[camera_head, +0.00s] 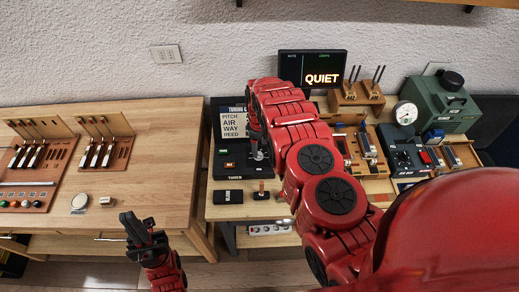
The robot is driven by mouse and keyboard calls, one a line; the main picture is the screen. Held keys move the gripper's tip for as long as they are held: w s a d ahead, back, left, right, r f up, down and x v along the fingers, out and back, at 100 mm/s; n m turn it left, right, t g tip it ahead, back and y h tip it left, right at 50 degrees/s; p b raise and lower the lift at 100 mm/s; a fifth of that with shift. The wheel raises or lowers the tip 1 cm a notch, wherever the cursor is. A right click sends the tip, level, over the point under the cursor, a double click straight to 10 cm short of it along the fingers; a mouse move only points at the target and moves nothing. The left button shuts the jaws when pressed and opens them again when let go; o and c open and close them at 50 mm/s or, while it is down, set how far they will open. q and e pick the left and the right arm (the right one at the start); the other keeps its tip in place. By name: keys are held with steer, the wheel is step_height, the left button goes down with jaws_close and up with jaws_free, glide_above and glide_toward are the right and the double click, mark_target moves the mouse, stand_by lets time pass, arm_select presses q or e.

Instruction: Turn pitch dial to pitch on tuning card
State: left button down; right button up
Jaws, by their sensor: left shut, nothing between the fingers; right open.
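The tuning card (230,125) is a white panel standing at the back of the black tuner unit (222,172). I can read PITCH, AIR, WAY and REED on it; my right arm hides its right part and any values there. Two small lit readouts (229,164) sit on the tuner's face. My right gripper (258,150) is open and points down over the right side of the tuner. The pitch dial is not clearly visible; the gripper and arm cover that area. My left gripper (138,232) is shut and empty, low in front of the left table.
A screen (312,69) reading QUIET stands at the back. A black box (228,196) and a small lever (261,190) lie in front of the tuner. A green machine (440,105) and a gauge (405,112) are at right. The left wooden table (160,150) has bare room.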

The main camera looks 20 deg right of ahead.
mark_target(259, 153)
step_height(259, 153, down, 3)
steer(key=shift+w+d+r, duration=0.15)
steer(key=shift+s+f, duration=0.2)
steer(key=shift+f, duration=0.2)
steer(key=shift+w+f, duration=0.1)
steer(key=shift+f, duration=0.1)
jaws_close()
